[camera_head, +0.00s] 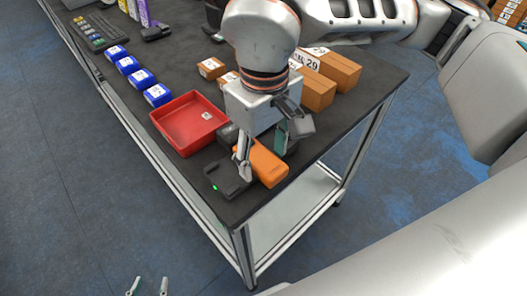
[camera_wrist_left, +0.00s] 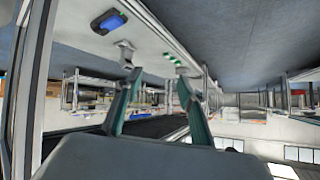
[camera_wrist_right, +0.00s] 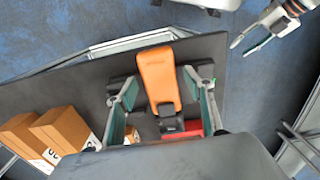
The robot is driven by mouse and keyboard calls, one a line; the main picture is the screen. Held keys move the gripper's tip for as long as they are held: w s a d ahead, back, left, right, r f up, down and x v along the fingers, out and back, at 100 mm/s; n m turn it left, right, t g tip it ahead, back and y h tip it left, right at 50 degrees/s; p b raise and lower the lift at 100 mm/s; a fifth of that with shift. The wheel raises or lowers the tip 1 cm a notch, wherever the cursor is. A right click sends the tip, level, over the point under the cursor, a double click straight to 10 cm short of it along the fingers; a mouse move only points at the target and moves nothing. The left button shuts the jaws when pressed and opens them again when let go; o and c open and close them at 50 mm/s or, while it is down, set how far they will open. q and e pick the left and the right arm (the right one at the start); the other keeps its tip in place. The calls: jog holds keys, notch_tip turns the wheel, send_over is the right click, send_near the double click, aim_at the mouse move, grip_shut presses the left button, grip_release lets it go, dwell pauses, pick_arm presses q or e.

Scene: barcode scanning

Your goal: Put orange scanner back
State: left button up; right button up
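The orange scanner (camera_head: 262,163) lies at the near corner of the dark table, between dark cradle-like pieces. A black cradle with a green light (camera_head: 228,178) is beside it. My right gripper (camera_head: 263,152) is down over the scanner. In the right wrist view the orange scanner (camera_wrist_right: 158,75) lies between the spread fingers of my right gripper (camera_wrist_right: 160,90), with gaps visible. Whether the scanner is fully seated is hidden. My left gripper (camera_head: 148,287) is open and empty, off the table at the bottom; its spread fingers also show in the left wrist view (camera_wrist_left: 155,85).
A red tray (camera_head: 165,125) stands beside the cradles. Blue boxes (camera_head: 142,78) line the table's left edge, with a keyboard (camera_head: 98,32) beyond. Brown cartons (camera_head: 335,70) stand behind my right gripper. The floor around the table is clear.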

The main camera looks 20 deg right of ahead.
jog(key=shift+r, duration=0.2)
jog(key=shift+w+r, duration=0.1)
jog(key=shift+r, duration=0.3)
notch_tip(320, 180, up, 11)
jog(key=p, duration=0.1)
jog(key=shift+p, duration=0.3)
jog(key=shift+r, duration=0.1)
